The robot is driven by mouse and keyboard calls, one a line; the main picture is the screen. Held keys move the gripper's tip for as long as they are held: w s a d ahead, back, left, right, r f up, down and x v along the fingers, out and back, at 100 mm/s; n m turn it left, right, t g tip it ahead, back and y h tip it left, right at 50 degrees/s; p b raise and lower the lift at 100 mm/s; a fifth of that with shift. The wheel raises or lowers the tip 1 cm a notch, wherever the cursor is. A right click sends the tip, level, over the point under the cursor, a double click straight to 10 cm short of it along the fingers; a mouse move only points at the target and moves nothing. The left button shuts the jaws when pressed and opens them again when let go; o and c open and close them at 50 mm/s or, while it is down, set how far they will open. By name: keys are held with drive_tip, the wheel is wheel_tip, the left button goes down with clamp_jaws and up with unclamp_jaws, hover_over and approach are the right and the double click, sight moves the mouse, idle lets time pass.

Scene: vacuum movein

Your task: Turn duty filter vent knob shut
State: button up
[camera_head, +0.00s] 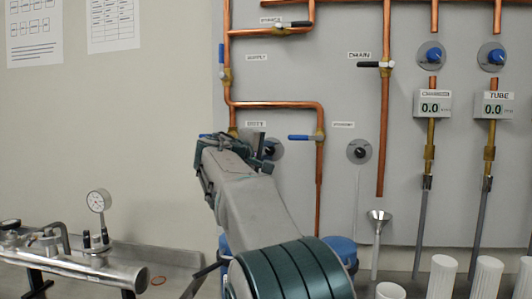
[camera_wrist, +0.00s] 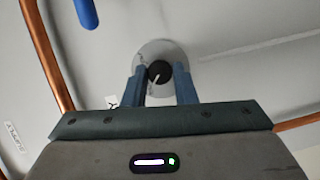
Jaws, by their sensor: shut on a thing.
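A black vent knob (camera_wrist: 160,71) with a white pointer line sits on a round grey plate in the wrist view. Its line points down and slightly left there. In the head view the same knob (camera_head: 271,150) shows at the end of my arm, partly hidden by the gripper. My gripper (camera_wrist: 159,78) has its two blue-grey fingers on either side of the knob and is shut on it. It also shows in the head view (camera_head: 264,151) against the panel. The label above the knob is too small to read surely.
A second black knob (camera_head: 359,151) is to the right on the panel. Copper pipes (camera_head: 385,130) run close by, with a blue valve lever (camera_head: 302,138) just right of the gripper. White cups (camera_head: 441,277) stand at lower right; a metal tube with a gauge (camera_head: 99,201) is at left.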

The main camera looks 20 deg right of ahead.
drive_tip(key=o, duration=1)
drive_tip(key=shift+a, duration=0.15)
drive_tip(key=f+v, duration=0.1)
drive_tip(key=v, duration=1.2)
drive_tip(key=shift+s+a+r+b, duration=0.2)
drive_tip(key=shift+a+r+b, duration=0.1)
drive_tip(key=shift+r+b, duration=0.15)
